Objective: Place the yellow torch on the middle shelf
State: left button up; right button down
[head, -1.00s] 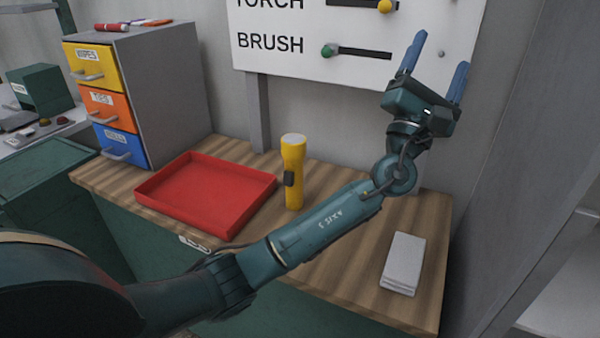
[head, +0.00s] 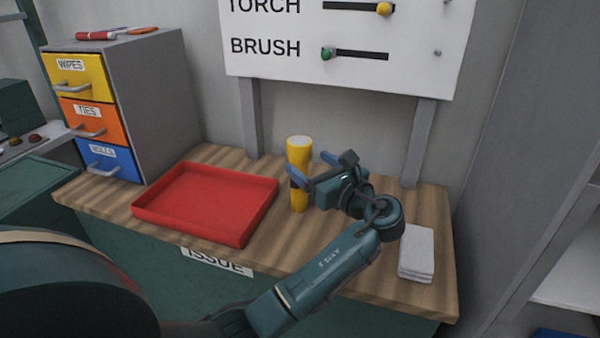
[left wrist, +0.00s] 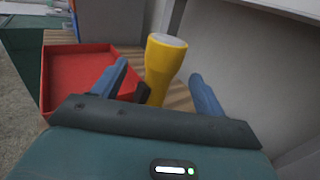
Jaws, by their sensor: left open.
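The yellow torch (head: 299,151) stands upright on the wooden bench, just right of the red tray. My left gripper (head: 310,164) is open beside the torch, its blue fingers pointing toward it from the right. In the left wrist view the torch (left wrist: 164,62) rises between the two open fingertips (left wrist: 160,80), a little beyond them; I cannot tell whether a finger touches it. The gripper hides part of the torch's middle in the head view. At the right edge are pale shelf boards (head: 570,285); I cannot tell which is the middle one. My right gripper is not in view.
The red tray (head: 150,212) lies empty on the bench (head: 310,255). A drawer unit (head: 150,95) stands at the left. A white stack (head: 416,252) lies at the bench's right end. A signboard (head: 410,60) on posts stands behind. A grey panel (head: 500,190) separates bench and shelves.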

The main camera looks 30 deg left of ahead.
aim_at(295, 152)
pick_arm(q)
jog(key=x, duration=0.7)
jog(key=shift+w+a+f, duration=0.1)
jog(key=shift+w+f, duration=0.1)
jog(key=shift+w, duration=0.05)
